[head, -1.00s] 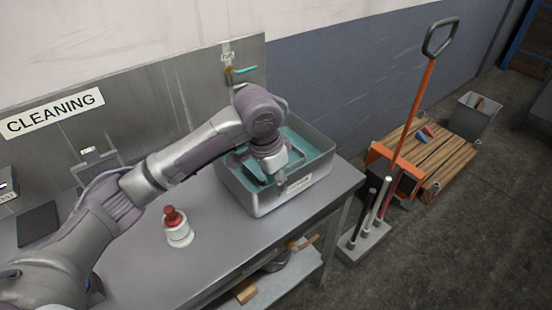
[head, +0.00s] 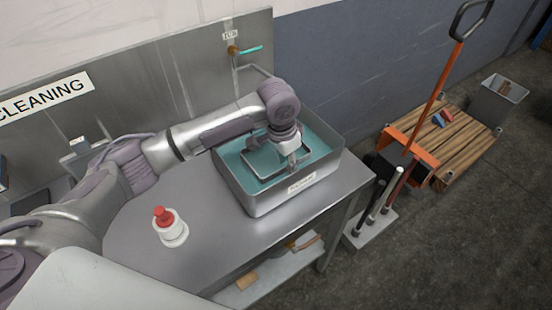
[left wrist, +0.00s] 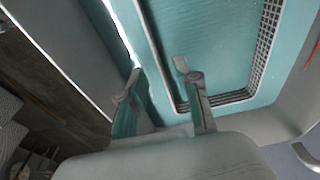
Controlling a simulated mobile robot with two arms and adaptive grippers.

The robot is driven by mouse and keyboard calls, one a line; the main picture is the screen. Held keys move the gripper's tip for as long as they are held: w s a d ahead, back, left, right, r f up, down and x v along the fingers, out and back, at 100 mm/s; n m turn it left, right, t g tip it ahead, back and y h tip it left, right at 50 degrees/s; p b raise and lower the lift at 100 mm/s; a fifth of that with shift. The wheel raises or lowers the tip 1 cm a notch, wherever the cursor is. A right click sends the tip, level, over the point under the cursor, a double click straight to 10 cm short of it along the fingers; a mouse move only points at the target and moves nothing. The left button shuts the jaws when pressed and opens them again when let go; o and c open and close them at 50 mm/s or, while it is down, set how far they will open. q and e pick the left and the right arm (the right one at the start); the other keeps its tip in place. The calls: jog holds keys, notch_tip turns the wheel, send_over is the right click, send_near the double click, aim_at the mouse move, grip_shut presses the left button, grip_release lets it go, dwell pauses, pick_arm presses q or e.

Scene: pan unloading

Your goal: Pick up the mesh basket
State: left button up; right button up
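The mesh basket (head: 262,174) sits inside a grey metal tub (head: 270,203) of teal liquid on the steel bench. My left gripper (head: 292,165) points down at the basket's right side in the head view. My right gripper is in neither view.
A white bottle with a red top (head: 170,228) stands on the bench left of the tub. A tap with a teal handle (head: 248,49) is on the back panel. Long-handled tools (head: 375,205) and a wooden pallet (head: 455,135) stand on the floor to the right.

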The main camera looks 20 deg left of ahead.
pick_arm(q)
jog(key=shift+w+d+f+p, duration=0.15)
jog(key=shift+f+p, duration=0.4)
jog(key=shift+f, duration=0.3)
notch_tip(320, 180, down, 2)
jog(key=shift+w+f, duration=0.15)
jog(key=shift+f, duration=0.05)
jog(key=shift+w+f, duration=0.1)
jog(key=shift+f, duration=0.2)
jog(key=shift+d+f, duration=0.1)
jog(key=c, duration=0.6)
grip_shut()
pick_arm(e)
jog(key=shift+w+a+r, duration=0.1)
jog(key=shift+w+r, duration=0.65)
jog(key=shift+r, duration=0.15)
